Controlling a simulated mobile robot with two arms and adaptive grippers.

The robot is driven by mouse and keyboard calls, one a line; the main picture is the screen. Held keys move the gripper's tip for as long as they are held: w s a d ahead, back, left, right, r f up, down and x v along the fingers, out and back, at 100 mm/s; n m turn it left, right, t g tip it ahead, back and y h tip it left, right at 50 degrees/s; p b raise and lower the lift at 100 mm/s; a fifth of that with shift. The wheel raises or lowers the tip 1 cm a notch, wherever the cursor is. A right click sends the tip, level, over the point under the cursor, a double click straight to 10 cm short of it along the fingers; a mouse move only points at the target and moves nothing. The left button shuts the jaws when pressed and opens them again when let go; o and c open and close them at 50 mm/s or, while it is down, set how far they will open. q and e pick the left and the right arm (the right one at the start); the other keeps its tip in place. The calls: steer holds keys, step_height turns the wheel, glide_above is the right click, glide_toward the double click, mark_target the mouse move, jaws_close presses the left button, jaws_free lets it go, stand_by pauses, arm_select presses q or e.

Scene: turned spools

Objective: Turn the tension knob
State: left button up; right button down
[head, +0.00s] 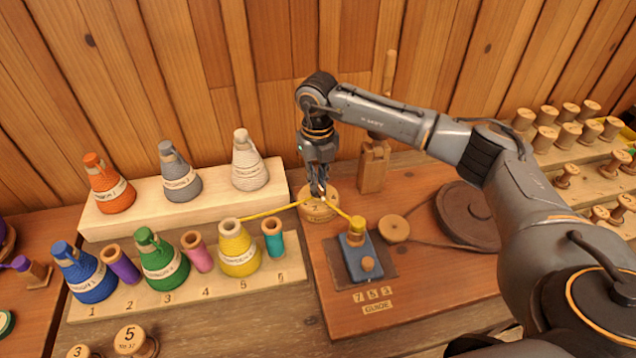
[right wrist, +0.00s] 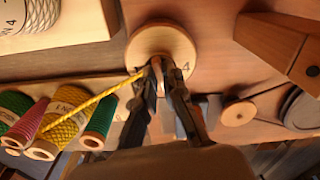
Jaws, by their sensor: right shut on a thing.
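The tension knob (head: 325,212) is a round pale wooden dial with dark markings, on the left back part of the reddish wooden machine board (head: 330,290). My right gripper (head: 318,192) comes down from above and is shut on its middle. In the right wrist view the dial (right wrist: 162,38) shows a dark 4 at its right edge, and the fingertips (right wrist: 160,62) meet over its centre and hide what they grip. A yellow thread (head: 275,211) runs from the yellow cone (head: 238,250) to the knob and on toward a blue block (head: 362,258). My left gripper is out of view.
A blue block with a yellow-wound top stands in front of the knob, beside a small pulley (head: 394,228) and a dark wheel (head: 468,214). A wooden post (head: 372,165) stands close behind right. Thread cones fill the racks (head: 120,220) at left; several bare spools (head: 568,135) stand at right.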

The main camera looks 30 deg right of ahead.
steer(key=shift+w+n+b, duration=0.1)
steer(key=shift+n+b, duration=0.4)
steer(key=shift+n, duration=0.6)
steer(key=shift+r, duration=0.1)
steer(key=c, duration=1.4)
jaws_free()
steer(key=shift+c, duration=0.2)
step_height(320, 180, up, 12)
